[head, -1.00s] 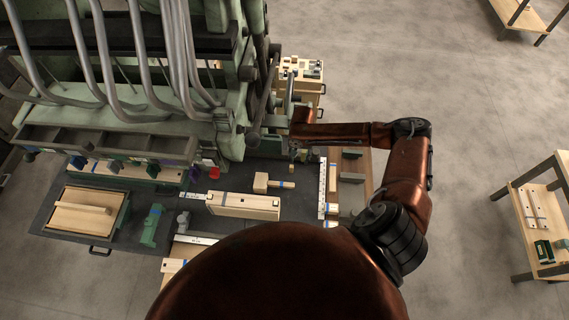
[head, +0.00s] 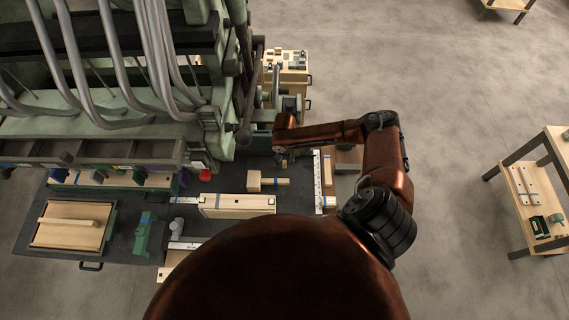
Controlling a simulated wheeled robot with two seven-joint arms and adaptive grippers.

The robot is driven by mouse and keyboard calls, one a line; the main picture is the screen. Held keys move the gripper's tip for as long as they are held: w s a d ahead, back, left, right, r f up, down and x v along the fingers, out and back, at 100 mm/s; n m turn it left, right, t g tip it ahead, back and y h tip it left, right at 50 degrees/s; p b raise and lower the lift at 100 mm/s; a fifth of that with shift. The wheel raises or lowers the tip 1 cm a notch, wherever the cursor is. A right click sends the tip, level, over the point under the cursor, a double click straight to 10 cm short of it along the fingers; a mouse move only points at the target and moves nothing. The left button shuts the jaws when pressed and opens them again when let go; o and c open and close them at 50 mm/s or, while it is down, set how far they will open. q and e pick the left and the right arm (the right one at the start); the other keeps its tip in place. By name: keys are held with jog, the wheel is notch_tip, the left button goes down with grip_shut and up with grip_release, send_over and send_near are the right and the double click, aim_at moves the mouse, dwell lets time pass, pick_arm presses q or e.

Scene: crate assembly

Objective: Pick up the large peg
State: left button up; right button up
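On the dark bench mat lies a light wooden piece with a square block (head: 254,181) at one end and a thin bar with a blue band (head: 272,181). Which wooden piece is the large peg I cannot tell for sure; this one is nearest my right gripper. My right gripper (head: 283,159) hangs just beyond the bar, small and dark in the head view, apart from it in the picture. Its fingers are too small and dark to show whether they are open. My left gripper is not in view.
A long wooden box part (head: 237,206) lies left of my gripper. A green machine (head: 120,125) with grey pipes towers at the back left. A wooden tray (head: 70,225) and green clamp (head: 143,233) are at left.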

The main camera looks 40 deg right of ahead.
jog(key=shift+f, duration=0.9)
jog(key=c, duration=0.8)
jog(key=shift+r, duration=0.1)
jog(key=shift+c, duration=0.2)
